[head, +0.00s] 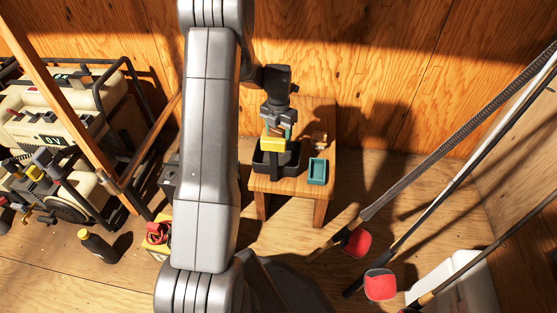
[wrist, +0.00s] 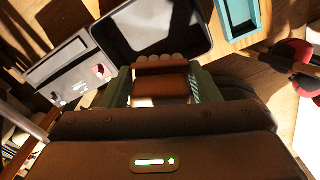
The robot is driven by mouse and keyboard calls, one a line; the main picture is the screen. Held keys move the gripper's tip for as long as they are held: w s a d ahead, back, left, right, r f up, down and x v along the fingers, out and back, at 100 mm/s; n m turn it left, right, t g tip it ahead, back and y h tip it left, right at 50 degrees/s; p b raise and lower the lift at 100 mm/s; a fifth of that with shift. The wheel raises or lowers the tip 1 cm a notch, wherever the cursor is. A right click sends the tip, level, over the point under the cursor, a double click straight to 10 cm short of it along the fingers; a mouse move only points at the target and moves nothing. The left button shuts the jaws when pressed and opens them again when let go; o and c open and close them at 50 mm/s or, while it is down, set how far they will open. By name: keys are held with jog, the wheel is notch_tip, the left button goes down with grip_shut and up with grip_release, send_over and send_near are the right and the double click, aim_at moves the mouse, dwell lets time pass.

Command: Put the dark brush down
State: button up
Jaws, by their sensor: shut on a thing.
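My gripper (head: 277,129) is over the small wooden table in the head view, above a black tray (head: 262,170). In the wrist view its two greenish fingers (wrist: 160,78) are shut on a dark reddish-brown piece with a rounded, ridged far edge, which I take to be the dark brush (wrist: 160,86). A yellow block (head: 273,144) shows right under the fingers in the head view; I cannot tell whether it is part of the held thing. The black tray also shows ahead of the fingers in the wrist view (wrist: 150,50), with its visible floor empty.
A teal box (head: 317,171) stands on the wooden table (head: 290,187), right of the tray; a small item lies behind it. Fishing rods (head: 450,135) lean at the right. A cream machine (head: 45,110) stands at the left. My arm hides the middle.

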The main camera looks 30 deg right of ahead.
notch_tip(320, 180, down, 11)
jog(key=b, duration=0.3)
jog(key=shift+f, duration=0.2)
jog(key=shift+f+b, duration=0.15)
jog(key=shift+b, duration=0.15)
jog(key=o, duration=1)
notch_tip(320, 180, up, 12)
jog(key=p, duration=0.4)
jog(key=shift+r, duration=0.2)
